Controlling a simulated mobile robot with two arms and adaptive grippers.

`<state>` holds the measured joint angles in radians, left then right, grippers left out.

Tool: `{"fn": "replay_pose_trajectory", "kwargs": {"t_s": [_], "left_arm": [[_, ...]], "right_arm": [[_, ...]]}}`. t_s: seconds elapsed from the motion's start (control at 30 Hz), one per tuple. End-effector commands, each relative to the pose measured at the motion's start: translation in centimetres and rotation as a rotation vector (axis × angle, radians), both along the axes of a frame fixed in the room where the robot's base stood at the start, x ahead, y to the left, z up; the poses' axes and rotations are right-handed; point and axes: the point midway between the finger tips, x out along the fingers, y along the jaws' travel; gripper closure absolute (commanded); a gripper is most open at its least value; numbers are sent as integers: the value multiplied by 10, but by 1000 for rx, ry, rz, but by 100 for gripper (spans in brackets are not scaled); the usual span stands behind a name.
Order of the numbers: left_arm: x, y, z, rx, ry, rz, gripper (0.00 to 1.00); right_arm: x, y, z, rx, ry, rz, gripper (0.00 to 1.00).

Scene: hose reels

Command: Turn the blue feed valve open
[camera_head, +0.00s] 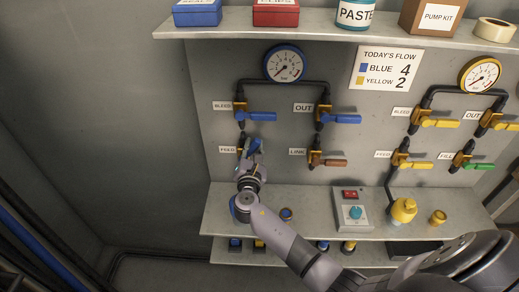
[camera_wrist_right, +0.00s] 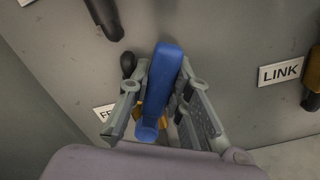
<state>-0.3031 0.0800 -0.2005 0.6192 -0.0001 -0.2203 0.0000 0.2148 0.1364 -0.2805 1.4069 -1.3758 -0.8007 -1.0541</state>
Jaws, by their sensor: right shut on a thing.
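The blue feed valve handle (camera_wrist_right: 162,85) stands between the fingers of my right gripper (camera_wrist_right: 160,95) in the right wrist view, with its brass body partly hidden behind. The handle runs lengthwise along the gripper's reach. In the head view my right gripper (camera_head: 249,152) is at the feed valve beside the FEED label (camera_head: 228,150), and the blue handle (camera_head: 254,145) shows only partly past the fingers. My right gripper is shut on the handle. My left gripper is not in view.
Blue bleed (camera_head: 262,116) and out (camera_head: 346,119) handles sit above, both pointing right. The brown link valve (camera_head: 334,163) is to the right. A shelf (camera_head: 320,226) with a switch box (camera_head: 353,212) lies below. A blue-rimmed gauge (camera_head: 285,64) hangs above.

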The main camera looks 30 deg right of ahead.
Motion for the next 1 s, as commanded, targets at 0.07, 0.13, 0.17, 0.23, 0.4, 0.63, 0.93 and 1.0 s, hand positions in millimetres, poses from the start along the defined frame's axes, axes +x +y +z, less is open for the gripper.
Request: {"fn": "replay_pose_trajectory", "kwargs": {"t_s": [0.07,0.13,0.17,0.23,0.4,0.63,0.93,1.0], "left_arm": [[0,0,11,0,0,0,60],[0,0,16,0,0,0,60],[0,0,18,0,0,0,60],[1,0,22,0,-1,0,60],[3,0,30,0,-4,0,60],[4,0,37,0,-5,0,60],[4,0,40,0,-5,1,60],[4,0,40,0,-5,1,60]], "right_arm": [[3,4,6,-65,40,0,100],[5,8,8,-120,74,0,100],[6,9,8,-142,88,0,100],[8,12,9,-193,119,0,100],[12,19,10,-303,186,-1,100],[16,26,9,-404,249,0,100],[18,30,8,-461,284,0,100],[19,30,8,-465,286,0,100]]}}
